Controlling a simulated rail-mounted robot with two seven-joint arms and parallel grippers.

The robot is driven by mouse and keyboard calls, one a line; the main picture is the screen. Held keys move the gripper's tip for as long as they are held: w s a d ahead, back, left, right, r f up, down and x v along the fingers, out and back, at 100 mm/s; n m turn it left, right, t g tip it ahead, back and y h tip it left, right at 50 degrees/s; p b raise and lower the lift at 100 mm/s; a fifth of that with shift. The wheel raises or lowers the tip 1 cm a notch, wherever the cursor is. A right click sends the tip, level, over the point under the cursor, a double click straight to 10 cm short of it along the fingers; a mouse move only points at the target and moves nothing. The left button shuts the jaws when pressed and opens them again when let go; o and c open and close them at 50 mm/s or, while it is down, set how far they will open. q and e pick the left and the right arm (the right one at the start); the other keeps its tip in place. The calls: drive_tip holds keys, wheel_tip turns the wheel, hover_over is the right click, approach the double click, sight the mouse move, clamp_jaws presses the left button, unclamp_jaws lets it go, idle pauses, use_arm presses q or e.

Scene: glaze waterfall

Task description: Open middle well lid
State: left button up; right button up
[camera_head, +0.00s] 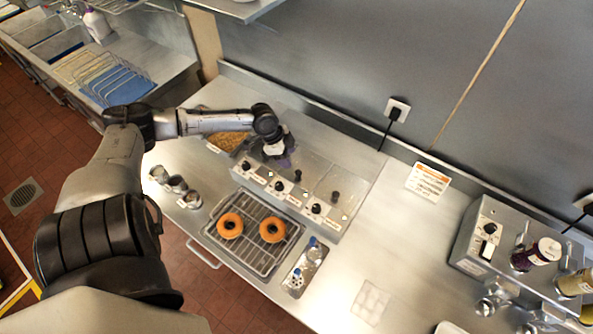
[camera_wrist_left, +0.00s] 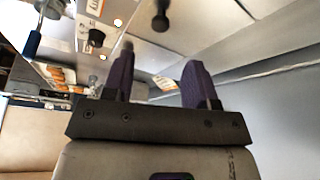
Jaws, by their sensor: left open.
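A steel glaze unit (camera_head: 318,215) with clear-looking well lids stands at the middle of the counter, with black dials along its front. The middle well lid (camera_head: 310,166) lies flat and shut, with a black knob (camera_head: 298,175) on top. The right well lid (camera_head: 348,181) also lies flat, with its own black knob (camera_head: 335,196). My left gripper (camera_head: 284,160) is over the left part of the unit, left of the middle knob, and hides what is under it. In the left wrist view its purple fingers (camera_wrist_left: 158,72) are apart and empty; a black knob (camera_wrist_left: 160,16) shows beyond them.
Two doughnuts (camera_head: 230,226) (camera_head: 272,229) lie on a wire rack (camera_head: 255,257) in front of the unit. Small metal cups (camera_head: 175,184) stand at left. A tray with a bottle (camera_head: 314,250) is right of the rack. A dispenser (camera_head: 487,232) stands far right; counter between is mostly clear.

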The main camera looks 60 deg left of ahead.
sight(298, 172)
use_arm(q)
drive_tip(key=x, duration=0.8)
drive_tip(key=shift+f, duration=0.2)
clamp_jaws()
idle(0.4)
